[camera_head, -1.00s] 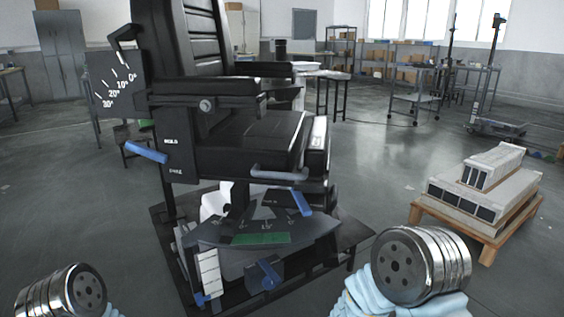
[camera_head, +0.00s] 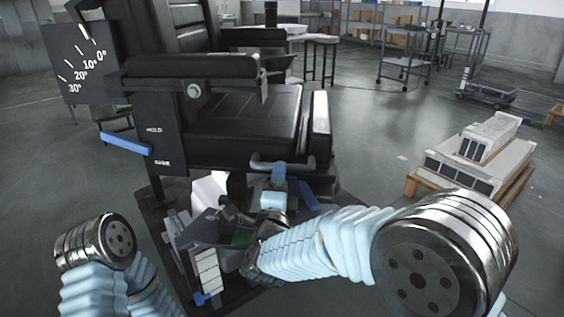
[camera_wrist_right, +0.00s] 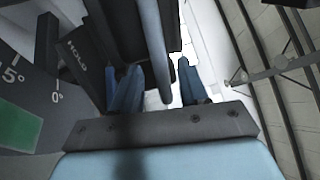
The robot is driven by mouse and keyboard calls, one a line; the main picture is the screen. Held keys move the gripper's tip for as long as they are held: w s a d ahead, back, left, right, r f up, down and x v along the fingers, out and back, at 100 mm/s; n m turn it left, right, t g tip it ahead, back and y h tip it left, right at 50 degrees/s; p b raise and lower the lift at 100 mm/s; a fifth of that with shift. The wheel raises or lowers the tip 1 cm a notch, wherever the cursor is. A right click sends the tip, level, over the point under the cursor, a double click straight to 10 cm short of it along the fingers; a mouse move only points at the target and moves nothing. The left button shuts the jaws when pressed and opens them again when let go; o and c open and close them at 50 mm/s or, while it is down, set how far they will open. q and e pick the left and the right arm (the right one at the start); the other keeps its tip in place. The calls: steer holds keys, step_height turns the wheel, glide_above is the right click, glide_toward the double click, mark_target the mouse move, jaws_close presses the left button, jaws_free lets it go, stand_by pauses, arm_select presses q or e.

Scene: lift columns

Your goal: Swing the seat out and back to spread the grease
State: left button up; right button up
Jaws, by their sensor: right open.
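The black seat (camera_head: 240,125) stands left of centre, with a blue-grey bar handle (camera_head: 283,164) at its front edge. My right arm reaches in from the lower right, and my right gripper (camera_head: 279,174) is at this handle. In the right wrist view its two blue fingers (camera_wrist_right: 157,88) are apart, with a grey-blue bar (camera_wrist_right: 153,45) running between them. I cannot tell whether they touch it. A dark scale plate with degree marks and a green patch (camera_wrist_right: 18,127) lies left there. My left gripper is out of view; only its arm shows at lower left.
A tilt scale plate (camera_head: 78,62) and a blue lever (camera_head: 125,143) are on the chair's left side. A wooden pallet (camera_head: 425,184) with grey blocks (camera_head: 470,155) stands at right. Carts and shelves are behind. The floor between chair and pallet is clear.

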steer(key=shift+p+x, duration=0.35)
steer(key=shift+x, duration=1.8)
jaws_close()
